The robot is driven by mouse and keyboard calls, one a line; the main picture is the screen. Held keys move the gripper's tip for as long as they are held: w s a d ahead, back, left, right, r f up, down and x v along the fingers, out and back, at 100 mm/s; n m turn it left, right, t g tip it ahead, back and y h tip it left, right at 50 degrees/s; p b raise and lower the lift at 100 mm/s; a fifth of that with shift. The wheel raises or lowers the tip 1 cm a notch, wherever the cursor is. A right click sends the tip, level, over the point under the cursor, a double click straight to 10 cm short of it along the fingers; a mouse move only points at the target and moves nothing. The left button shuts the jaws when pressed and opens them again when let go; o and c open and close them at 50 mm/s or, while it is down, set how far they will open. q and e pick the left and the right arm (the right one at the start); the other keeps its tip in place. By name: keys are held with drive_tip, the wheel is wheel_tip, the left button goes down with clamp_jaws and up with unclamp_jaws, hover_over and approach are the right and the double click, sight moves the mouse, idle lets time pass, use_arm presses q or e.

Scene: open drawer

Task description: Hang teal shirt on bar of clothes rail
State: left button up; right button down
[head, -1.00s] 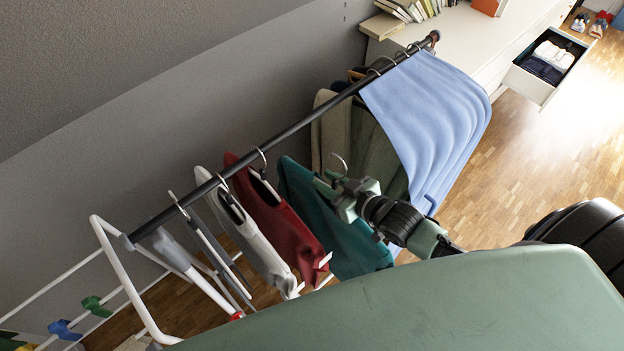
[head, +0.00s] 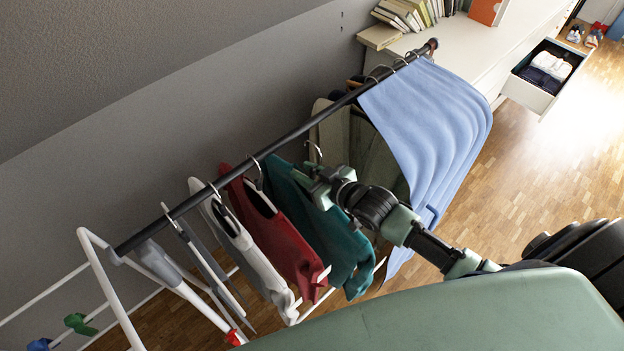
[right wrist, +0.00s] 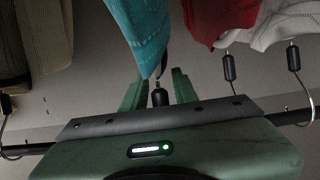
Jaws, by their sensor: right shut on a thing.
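The teal shirt (head: 335,238) hangs from a hanger whose bare hook (head: 313,151) points up. My right gripper (head: 314,186) is shut on the hanger's neck, just under the hook. In the head view the hook shows a little below the bar (head: 300,131) of the clothes rail, with a small gap between them. In the right wrist view the shirt (right wrist: 136,32) is above my fingers (right wrist: 158,90), which close around the dark hanger neck; the hook is hidden behind the gripper body. The bar (right wrist: 38,149) passes behind the gripper there. My left gripper is not in view.
A red shirt (head: 275,232) and a white one (head: 240,245) hang just left of the teal shirt. Olive clothes (head: 375,160) and a light blue cloth (head: 430,130) hang to the right. A dresser (head: 470,40) with an open drawer (head: 532,92) stands at the back right.

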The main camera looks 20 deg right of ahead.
sight(285, 161)
drive_tip(key=shift+w+a+b, duration=0.3)
drive_tip(key=shift+w+b, duration=0.15)
drive_tip(key=shift+w, duration=0.4)
drive_tip(key=shift+w+a+b, duration=0.3)
drive_tip(key=shift+w+b, duration=0.1)
drive_tip(key=shift+w, duration=0.45)
drive_tip(key=shift+w+a+b, duration=0.3)
drive_tip(key=shift+w+b, duration=0.25)
drive_tip(key=shift+w, duration=0.2)
drive_tip(key=shift+w+a+b, duration=0.25)
drive_tip(key=shift+w+b, duration=0.25)
drive_tip(key=shift+w, duration=0.2)
drive_tip(key=shift+w+a+b, duration=0.3)
drive_tip(key=shift+w+b, duration=0.25)
drive_tip(key=shift+w, duration=0.2)
drive_tip(key=shift+f+b, duration=0.65)
drive_tip(key=shift+f, duration=0.55)
drive_tip(key=c, duration=1)
unclamp_jaws()
drive_tip(key=shift+f, duration=0.1)
drive_tip(key=shift+s, duration=0.1)
